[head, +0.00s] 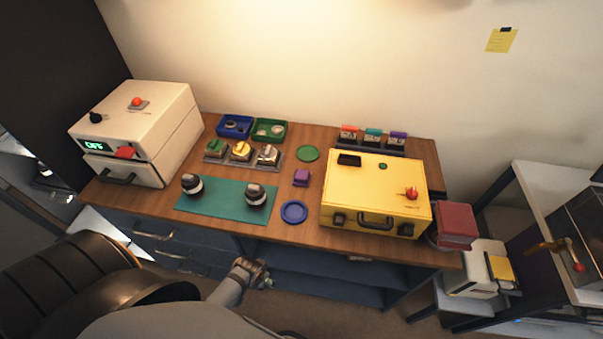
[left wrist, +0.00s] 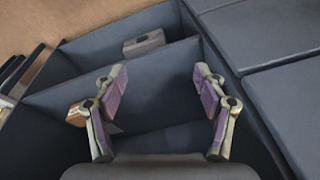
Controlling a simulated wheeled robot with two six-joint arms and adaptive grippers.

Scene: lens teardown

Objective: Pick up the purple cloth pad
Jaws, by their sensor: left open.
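The purple cloth pad (head: 301,177) sits on the wooden bench top, between the green mat and the yellow case. My left gripper (head: 262,277) is low in front of the bench, below and to the left of the pad and well apart from it. In the left wrist view my left gripper (left wrist: 157,95) is open, with nothing between its fingers. That view looks into the dark blue shelf space under the bench, and the pad is not in it. My right gripper is in neither view.
A blue round dish (head: 294,212) lies just in front of the pad and a green disc (head: 308,153) behind it. The yellow case (head: 372,195) stands close on the right. The green mat (head: 222,199) with two lens parts lies left. The bench's front edge lies between gripper and pad.

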